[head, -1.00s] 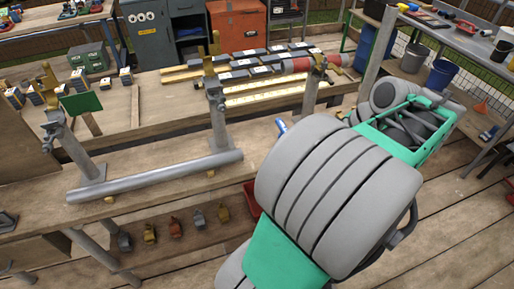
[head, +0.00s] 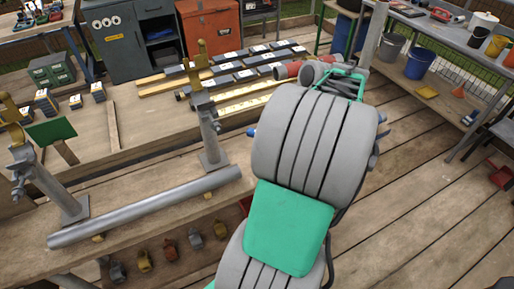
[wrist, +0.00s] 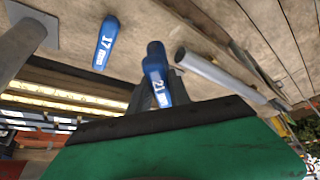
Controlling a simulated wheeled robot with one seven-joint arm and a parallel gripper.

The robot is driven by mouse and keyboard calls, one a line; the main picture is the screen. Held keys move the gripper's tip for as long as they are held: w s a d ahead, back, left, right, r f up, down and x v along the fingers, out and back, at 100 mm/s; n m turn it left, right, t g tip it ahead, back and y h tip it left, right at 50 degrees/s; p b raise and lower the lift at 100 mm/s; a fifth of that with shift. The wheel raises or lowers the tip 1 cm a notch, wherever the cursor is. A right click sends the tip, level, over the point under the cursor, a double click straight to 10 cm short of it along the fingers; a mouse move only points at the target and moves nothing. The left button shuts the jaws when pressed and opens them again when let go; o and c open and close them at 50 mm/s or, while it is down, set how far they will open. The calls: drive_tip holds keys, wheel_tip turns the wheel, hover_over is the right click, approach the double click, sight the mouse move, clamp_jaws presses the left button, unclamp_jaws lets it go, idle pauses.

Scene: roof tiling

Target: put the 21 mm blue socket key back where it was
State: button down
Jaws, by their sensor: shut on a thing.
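In the wrist view my gripper (wrist: 150,100) is shut on the 21 mm blue socket key (wrist: 155,70), whose white "21" label faces the camera. Another blue key, marked 17 mm (wrist: 105,42), is to the left of it, over the wooden surface and apart from my gripper. In the head view a small blue end (head: 251,132) shows at the left edge of my arm; I cannot read its size. My gripper and the held key are hidden behind my arm there. The place where the 21 mm key was cannot be made out.
A grey pipe (head: 145,208) lies along the bench front, near upright clamp posts (head: 210,135). Dark-topped bars (head: 235,75) lie on timber behind. A red cabinet (head: 208,28) stands at the back. A side bench with buckets (head: 421,60) is at the right; open deck floor lies between.

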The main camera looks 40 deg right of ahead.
drive_tip(key=w+f, duration=0.1)
drive_tip(key=f, duration=0.2)
drive_tip(key=w+f, duration=0.1)
drive_tip(key=f, duration=0.2)
drive_tip(key=w+f, duration=0.2)
drive_tip(key=shift+w+d+f, duration=0.1)
drive_tip(key=shift+d+f, duration=0.1)
drive_tip(key=shift+f, duration=0.2)
drive_tip(key=c, duration=1.2)
unclamp_jaws()
drive_tip(key=p+v, duration=0.1)
drive_tip(key=v, duration=1.1)
drive_tip(key=shift+r, duration=0.15)
